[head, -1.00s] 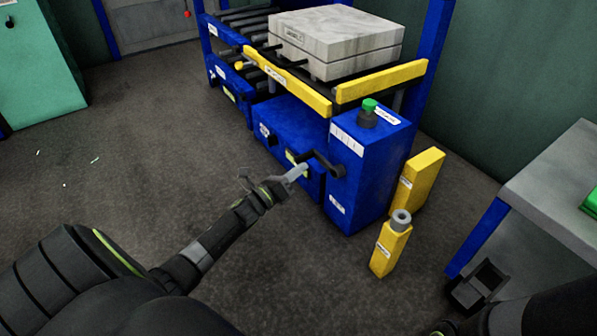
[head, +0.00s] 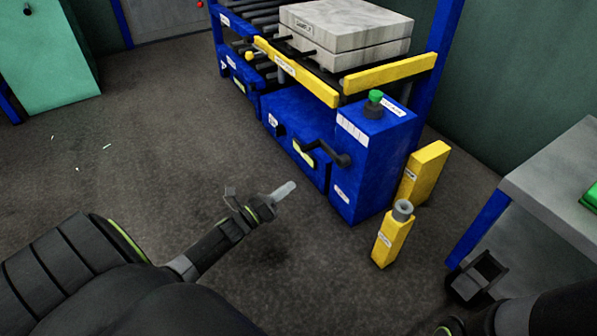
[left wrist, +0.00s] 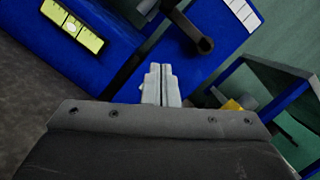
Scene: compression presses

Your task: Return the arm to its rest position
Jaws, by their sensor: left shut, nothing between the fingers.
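My left gripper (head: 284,190) reaches in from the lower left in the head view. Its pale grey fingers are shut together with nothing between them. It is over the dark floor, in front of and apart from the blue press (head: 368,165). A black crank handle (head: 325,149) sticks out from the press, up and right of the fingertips. The left wrist view shows the closed fingers (left wrist: 161,84) side by side, with the crank handle (left wrist: 196,35) beyond them.
A grey slab stack (head: 345,30) lies on the press, behind yellow guards (head: 295,72). A green-topped button (head: 375,98) sits on the cabinet. A yellow post (head: 394,240) and a grey table (head: 560,180) stand right.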

